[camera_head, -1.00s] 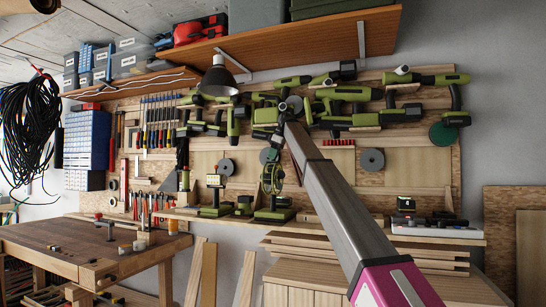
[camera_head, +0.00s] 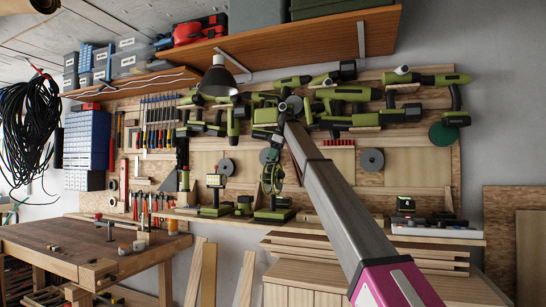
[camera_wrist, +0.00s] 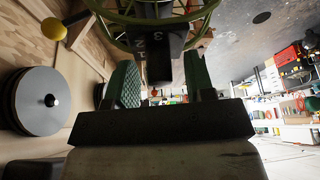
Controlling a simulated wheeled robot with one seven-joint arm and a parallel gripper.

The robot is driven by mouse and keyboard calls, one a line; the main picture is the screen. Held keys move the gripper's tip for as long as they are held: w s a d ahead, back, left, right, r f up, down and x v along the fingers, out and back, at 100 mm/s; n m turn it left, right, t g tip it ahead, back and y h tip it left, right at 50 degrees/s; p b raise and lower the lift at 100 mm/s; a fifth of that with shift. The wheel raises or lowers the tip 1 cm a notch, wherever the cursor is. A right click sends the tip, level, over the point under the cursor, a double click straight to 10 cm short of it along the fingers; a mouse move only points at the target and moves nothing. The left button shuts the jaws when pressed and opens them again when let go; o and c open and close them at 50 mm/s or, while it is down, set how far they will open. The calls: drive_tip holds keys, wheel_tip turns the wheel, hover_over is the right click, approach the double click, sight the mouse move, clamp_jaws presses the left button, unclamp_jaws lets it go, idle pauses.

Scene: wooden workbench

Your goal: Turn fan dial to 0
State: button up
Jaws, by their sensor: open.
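The fan (camera_head: 272,178) stands on the bench shelf below the tool wall in the head view, small and partly mixed with my wrist. In the wrist view its green wire cage (camera_wrist: 205,14) fills the top. A black part with white numerals (camera_wrist: 138,42), of which a 3 and a 2 can be read, sits under the cage. A dark block (camera_wrist: 159,66), which looks like the dial, hangs between my fingers. My gripper (camera_wrist: 161,60) is open, with one green finger on each side of this block and visible gaps. The dial's setting cannot be read.
Grey discs (camera_wrist: 38,101) hang on the wooden wall close to the left of my gripper in the wrist view. A yellow knob (camera_wrist: 53,28) is at upper left. Green power tools (camera_head: 350,93) hang above the fan. A wooden table (camera_head: 70,243) stands at lower left.

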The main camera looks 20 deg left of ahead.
drive_tip(key=v, duration=0.7)
drive_tip(key=shift+r, duration=0.2)
drive_tip(key=shift+d, duration=0.15)
